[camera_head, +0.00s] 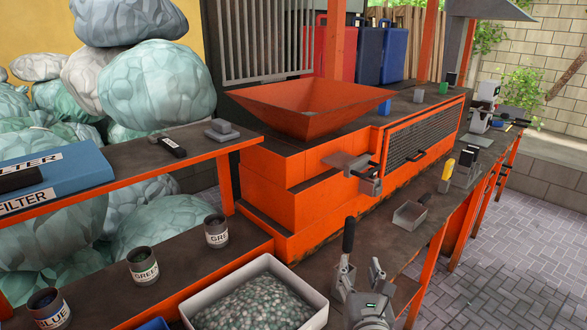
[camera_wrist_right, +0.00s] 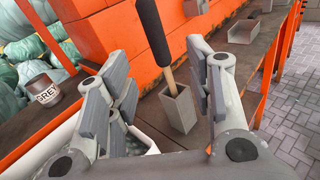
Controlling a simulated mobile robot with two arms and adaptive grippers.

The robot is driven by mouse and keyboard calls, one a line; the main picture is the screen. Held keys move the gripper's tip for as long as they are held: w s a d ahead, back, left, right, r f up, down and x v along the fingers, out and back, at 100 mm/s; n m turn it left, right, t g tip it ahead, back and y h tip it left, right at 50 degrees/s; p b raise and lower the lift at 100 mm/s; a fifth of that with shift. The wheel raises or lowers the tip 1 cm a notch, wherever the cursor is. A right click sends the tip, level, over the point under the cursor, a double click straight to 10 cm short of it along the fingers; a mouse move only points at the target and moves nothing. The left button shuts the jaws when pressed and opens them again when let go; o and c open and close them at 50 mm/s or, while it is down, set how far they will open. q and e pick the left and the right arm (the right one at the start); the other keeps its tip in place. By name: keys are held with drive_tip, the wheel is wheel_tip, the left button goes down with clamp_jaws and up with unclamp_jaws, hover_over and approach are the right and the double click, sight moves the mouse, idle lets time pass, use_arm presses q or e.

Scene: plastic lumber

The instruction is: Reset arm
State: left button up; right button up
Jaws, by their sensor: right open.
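My right gripper (camera_head: 361,268) is open in the lower middle of the head view, above the front workbench. It also shows in the wrist view (camera_wrist_right: 155,65), its two grey fingers spread wide with nothing held between them. A black-handled tool (camera_head: 348,236) stands just beyond the fingers. In the wrist view its black handle (camera_wrist_right: 153,32) rises between the fingers from a small grey square holder (camera_wrist_right: 178,108), apart from the fingers. My left gripper is not in view.
A white bin (camera_head: 198,300) of pellets stands left of my right gripper. Labelled cups, including the GREY one (camera_head: 216,236), stand farther left. The orange machine with its hopper (camera_head: 305,112) rises behind. A grey scoop (camera_head: 409,215) lies on the bench beyond.

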drive_tip(key=s+d+f+m+g, duration=0.3)
drive_tip(key=s+f+m+g, duration=0.5)
drive_tip(key=s+f+m, duration=0.7)
drive_tip(key=s+a+f+m+g+y, duration=0.1)
drive_tip(key=s+f+m+g, duration=0.15)
drive_tip(key=s+m, duration=0.5)
drive_tip(key=s+f+m+g+y, duration=0.1)
drive_tip(key=s+m+g+y, duration=0.15)
drive_tip(key=s+m, duration=0.55)
wheel_tip(320, 180, down, 28)
drive_tip(key=s+g, duration=0.1)
drive_tip(key=g, duration=0.1)
drive_tip(key=s+d+f+g+h, duration=0.1)
drive_tip(key=s+d+f, duration=0.1)
drive_tip(key=s+f, duration=1.3)
drive_tip(key=shift+s+d, duration=0.35)
drive_tip(key=shift+s, duration=0.45)
